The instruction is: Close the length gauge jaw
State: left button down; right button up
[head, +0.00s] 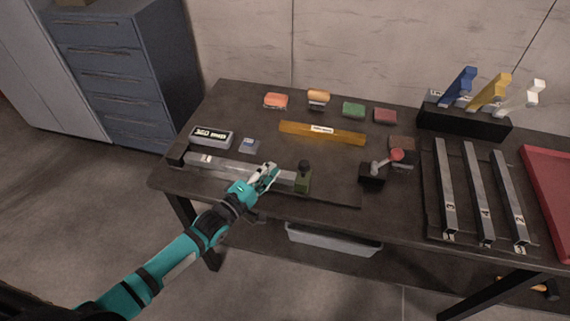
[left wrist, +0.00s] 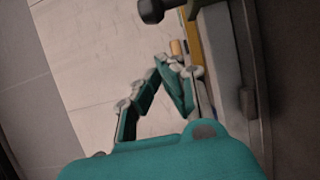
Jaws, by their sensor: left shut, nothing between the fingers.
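The length gauge (head: 215,168) is a long grey bar along the front left of the dark table, with a dark fixed end block at its left. In the left wrist view my left fingers (left wrist: 182,78) show beside the long bar, and a dark knob is at the top. My right gripper is not in view.
A display box (head: 211,137) stands behind the bar, with a yellow bar (head: 322,132) farther right. Several small coloured blocks line the back. A black clamp-like device (head: 372,173) is right of the jaw. Numbered metal bars (head: 479,195) and a red tray (head: 550,185) fill the right side.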

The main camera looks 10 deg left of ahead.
aim_at(303, 173)
pick_arm(q)
jog(key=w+d, duration=0.1)
jog(key=w+d+p, duration=0.1)
jog(key=d, duration=0.1)
jog(key=shift+d+r, duration=0.1)
jog(key=shift+d, duration=0.05)
jog(key=shift+w+d, duration=0.1)
jog(key=shift+d, duration=0.3)
jog(key=d, duration=0.9)
jog(key=shift+d, duration=0.5)
jog(key=shift+a, duration=0.2)
jog(key=shift+d, duration=0.1)
